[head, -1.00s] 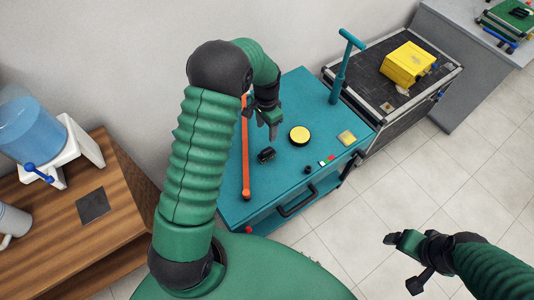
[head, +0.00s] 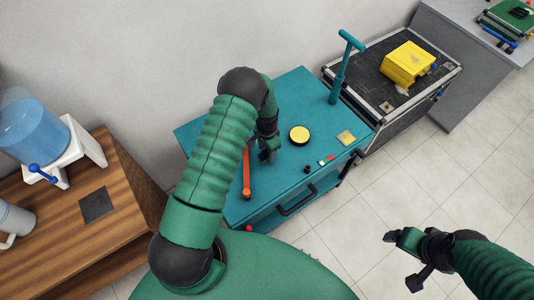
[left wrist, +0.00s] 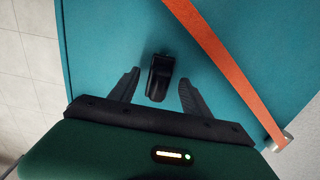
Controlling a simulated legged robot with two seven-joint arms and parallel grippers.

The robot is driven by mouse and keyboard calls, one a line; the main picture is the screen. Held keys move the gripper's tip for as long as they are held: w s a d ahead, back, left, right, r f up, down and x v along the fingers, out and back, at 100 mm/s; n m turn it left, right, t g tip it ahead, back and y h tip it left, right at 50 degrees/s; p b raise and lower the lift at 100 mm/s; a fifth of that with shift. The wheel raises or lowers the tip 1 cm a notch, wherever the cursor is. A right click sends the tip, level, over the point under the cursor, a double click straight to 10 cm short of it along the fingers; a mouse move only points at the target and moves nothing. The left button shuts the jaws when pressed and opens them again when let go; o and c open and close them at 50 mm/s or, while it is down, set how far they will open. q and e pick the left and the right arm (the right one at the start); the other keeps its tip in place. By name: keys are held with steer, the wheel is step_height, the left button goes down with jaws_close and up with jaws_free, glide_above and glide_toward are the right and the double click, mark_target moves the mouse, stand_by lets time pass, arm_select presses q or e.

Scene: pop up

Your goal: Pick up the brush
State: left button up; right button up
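A small black object, seemingly the brush (left wrist: 158,77), lies on the teal cart top. In the left wrist view it sits between the two spread fingers of my left gripper (left wrist: 158,92), with a gap on both sides. In the head view my left gripper (head: 266,155) is low over the cart top and hides the black object. My left gripper is open and empty; whether its fingertips touch the cart top I cannot tell. My right gripper (head: 402,262) is open and empty over the floor at the lower right.
The teal cart (head: 301,95) also bears an orange bar (head: 246,180) close to my left gripper, a round yellow-topped button (head: 299,134), small buttons and an upright teal handle (head: 340,75). A black case with a yellow box (head: 406,63) stands behind right. A wooden table (head: 125,205) is left.

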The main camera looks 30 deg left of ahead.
arm_select(q)
jaws_close()
steer(key=shift+r, duration=0.1)
steer(key=shift+r, duration=0.5)
step_height(320, 180, up, 2)
steer(key=shift+r+b, duration=0.1)
steer(key=shift+b, duration=0.3)
steer(key=s+d+r+b, duration=0.1)
steer(key=s+d, duration=1)
steer(key=shift+s+d+r+b, duration=0.15)
steer(key=shift+d+r+b, duration=0.15)
steer(key=shift+r+b, duration=0.1)
